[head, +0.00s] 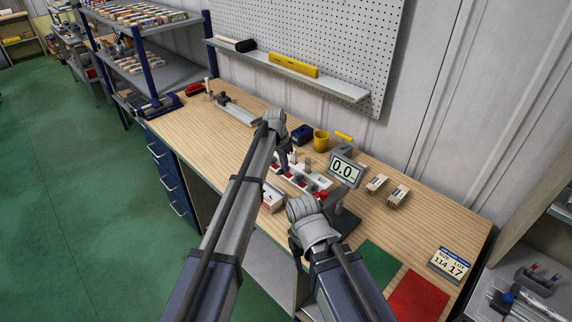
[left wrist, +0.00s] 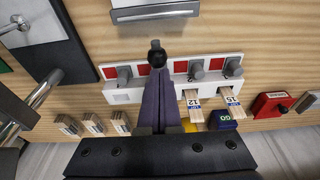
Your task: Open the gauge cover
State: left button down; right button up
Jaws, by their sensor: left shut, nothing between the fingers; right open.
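The gauge, with a display (head: 345,171) reading 0.0, stands on a dark base (head: 345,224) right of the white rack. I cannot make out its cover clearly. A dark plate (left wrist: 50,45) with a grey round part shows in the left wrist view. My left gripper (head: 284,163) is shut and empty over the white rack (head: 312,184). In the left wrist view its purple fingers (left wrist: 156,88) point at a black knob (left wrist: 156,48), seemingly in line with it; contact is unclear. My right gripper (head: 322,200) is open beside the gauge, its fingers mostly hidden.
The rack (left wrist: 120,95) has red squares, grey knobs and two labelled stick bundles. Green (head: 381,261) and red mats (head: 418,300) lie at front right. The left bench is mostly clear.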

pick_arm(q)
jog(key=shift+s+a+r+t+h, duration=0.5)
jog(key=shift+s+a+r, duration=0.1)
jog(key=shift+s+a, duration=0.3)
jog(key=shift+d, duration=0.1)
jog(key=shift+w+f, duration=0.1)
jog(key=shift+w+d, duration=0.4)
jog(key=shift+w, duration=0.05)
jog(key=w+d, duration=0.2)
notch_tip(320, 180, up, 10)
jog(key=f+p, duration=0.1)
jog(key=p, duration=0.9)
send_over(280, 170)
jog(key=shift+a+r, duration=0.1)
jog(key=shift+r, duration=0.15)
